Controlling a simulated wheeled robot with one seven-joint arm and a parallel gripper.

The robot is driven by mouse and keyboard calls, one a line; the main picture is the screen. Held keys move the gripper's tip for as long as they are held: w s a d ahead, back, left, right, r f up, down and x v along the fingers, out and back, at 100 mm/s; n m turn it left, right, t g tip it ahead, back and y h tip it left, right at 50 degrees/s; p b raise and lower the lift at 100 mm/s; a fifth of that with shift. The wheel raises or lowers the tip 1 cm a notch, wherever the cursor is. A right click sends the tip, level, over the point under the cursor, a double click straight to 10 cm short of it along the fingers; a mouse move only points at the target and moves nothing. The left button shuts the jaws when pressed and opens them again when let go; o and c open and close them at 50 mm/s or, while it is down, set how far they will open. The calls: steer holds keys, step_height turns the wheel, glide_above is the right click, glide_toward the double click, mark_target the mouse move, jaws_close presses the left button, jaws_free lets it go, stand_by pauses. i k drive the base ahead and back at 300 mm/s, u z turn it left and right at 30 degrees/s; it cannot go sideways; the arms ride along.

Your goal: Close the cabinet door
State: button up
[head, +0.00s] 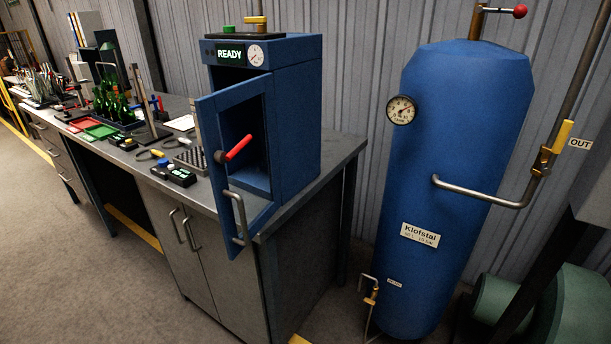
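A blue box-shaped cabinet (295,110) with a lit READY sign stands on the right end of the workbench in the head view. Its blue framed door (208,135) is open and stands out from the front, toward the camera; it appears hinged on the right side. A curved grey metal handle (240,215) is on the lower part of the door. A red-gripped lever (238,148) on a dark hub shows within the door's frame; I cannot tell exactly what it is fixed to. My gripper is not in view.
The grey workbench (338,150) holds small devices (181,176), a dark rack of green bottles (120,122) and trays left of the cabinet. Grey lower doors (185,260) look shut. A tall blue tank (450,180) with piping stands right. The floor (60,280) in front is clear.

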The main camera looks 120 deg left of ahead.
mark_target(207, 108)
steer(key=i, duration=1.1)
steer(key=u, duration=4.35)
steer(key=i, duration=1.05)
steer(key=u, duration=0.05)
